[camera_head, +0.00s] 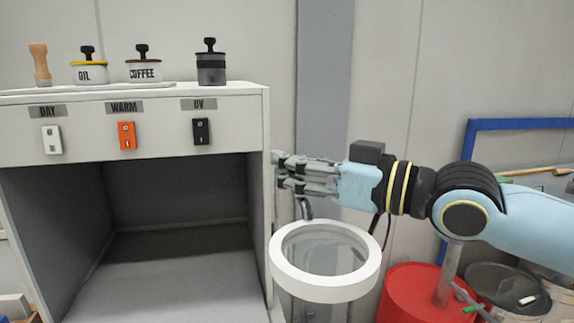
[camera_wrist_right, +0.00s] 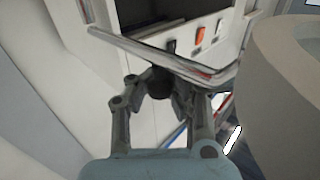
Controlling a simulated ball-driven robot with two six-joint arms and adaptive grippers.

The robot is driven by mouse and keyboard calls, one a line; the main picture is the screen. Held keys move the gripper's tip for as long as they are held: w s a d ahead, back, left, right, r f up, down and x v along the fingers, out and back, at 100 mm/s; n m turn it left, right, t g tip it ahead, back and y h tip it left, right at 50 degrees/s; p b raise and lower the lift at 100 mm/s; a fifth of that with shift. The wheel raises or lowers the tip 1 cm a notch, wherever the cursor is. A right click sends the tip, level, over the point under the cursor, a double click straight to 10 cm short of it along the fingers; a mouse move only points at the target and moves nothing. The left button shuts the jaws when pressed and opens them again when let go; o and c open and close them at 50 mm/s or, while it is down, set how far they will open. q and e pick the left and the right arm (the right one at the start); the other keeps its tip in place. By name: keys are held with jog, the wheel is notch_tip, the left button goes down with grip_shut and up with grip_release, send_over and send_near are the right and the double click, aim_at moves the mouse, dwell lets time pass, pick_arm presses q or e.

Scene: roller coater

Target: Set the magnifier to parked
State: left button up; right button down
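The magnifier (camera_head: 280,274) is a thick white ring around a clear lens, in front of the cabinet's right edge in the head view. A dark curved neck rises behind its ring. In the wrist view its white ring (camera_wrist_right: 272,82) fills the right side, and a metal bar (camera_wrist_right: 135,48) crosses above the fingers. My right gripper (camera_head: 284,170) is above and behind the ring, its fingers pointing left and apart. In the wrist view a dark knob (camera_wrist_right: 160,81) shows between or just beyond its fingertips (camera_wrist_right: 160,95); I cannot tell whether they grip it. My left gripper is not in view.
A white cabinet (camera_head: 230,155) with an open bay stands at left, with DAY (camera_head: 51,139), WARM (camera_head: 127,136) and UV (camera_head: 201,131) switches. Jars and a wooden piece stand on top. A red drum (camera_head: 405,290) and a dark bin (camera_head: 508,292) are at lower right.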

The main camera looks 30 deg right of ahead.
jog(key=shift+f, duration=0.3)
jog(key=c, duration=1.9)
grip_release()
jog(key=shift+s, duration=0.1)
jog(key=shift+o, duration=1.1)
jog(key=shift+s+d, duration=0.25)
jog(key=shift+s, duration=0.05)
jog(key=shift+o, duration=1.2)
jog(key=shift+s+d+r, duration=0.2)
jog(key=shift+s, duration=0.1)
jog(key=shift+o, duration=1.2)
jog(key=shift+s, duration=0.1)
jog(key=shift+o, duration=0.2)
jog(key=shift+w, duration=0.2)
jog(key=shift+w+a, duration=0.2)
jog(key=shift+s+r, duration=0.1)
jog(key=shift+r, duration=4.95)
